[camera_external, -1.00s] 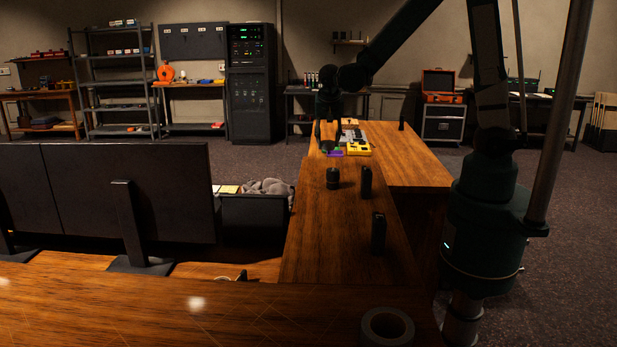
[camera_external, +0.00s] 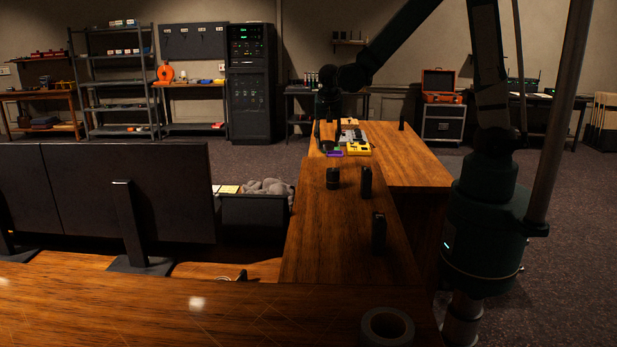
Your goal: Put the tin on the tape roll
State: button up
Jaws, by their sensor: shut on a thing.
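My gripper (camera_external: 327,140) is at the far end of the long wooden desk, small and dark in the view. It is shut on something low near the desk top. I take this to be the tin, but its shape and colour cannot be made out between the dark fingers. I cannot tell whether it touches the desk. The tape roll (camera_external: 387,326) is a dark grey ring lying flat on the near desk section at the bottom right, far from my gripper.
A purple item (camera_external: 335,154) and a yellow device (camera_external: 357,149) sit close to my gripper. A dark cylinder (camera_external: 333,178) and two upright black blocks (camera_external: 366,182) (camera_external: 379,233) stand along the desk between gripper and tape roll. Monitors (camera_external: 125,195) stand at the left.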

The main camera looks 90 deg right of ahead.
jog(key=w+a+n+t, duration=0.1)
jog(key=w+a, duration=0.3)
jog(key=a, duration=0.8)
jog(key=w+a+r+n, duration=0.15)
jog(key=w+a, duration=0.35)
jog(key=a, duration=0.8)
jog(key=w+a+n+t, duration=0.15)
jog(key=w+a, duration=0.25)
jog(key=a, duration=0.8)
jog(key=s+a+n+p, duration=0.1)
jog(key=s+a+n, duration=0.2)
jog(key=a, duration=2.1)
jog(key=s+a+n, duration=0.1)
jog(key=s+a, duration=0.6)
jog(key=a, duration=0.3)
jog(key=s+a+r+n+y, duration=0.1)
jog(key=s+a, duration=0.7)
jog(key=a, duration=0.3)
jog(key=s+a+n+t+y+p, duration=0.1)
jog(key=s+a+n, duration=0.1)
jog(key=s+a, duration=0.6)
jog(key=a, duration=0.2)
jog(key=shift+a+r, duration=0.35)
jog(key=shift+a, duration=0.05)
jog(key=shift+s, duration=0.1)
jog(key=shift+f+b, duration=0.75)
jog(key=shift+f, duration=1.15)
jog(key=shift+a+f, duration=0.1)
jog(key=shift+f, duration=0.05)
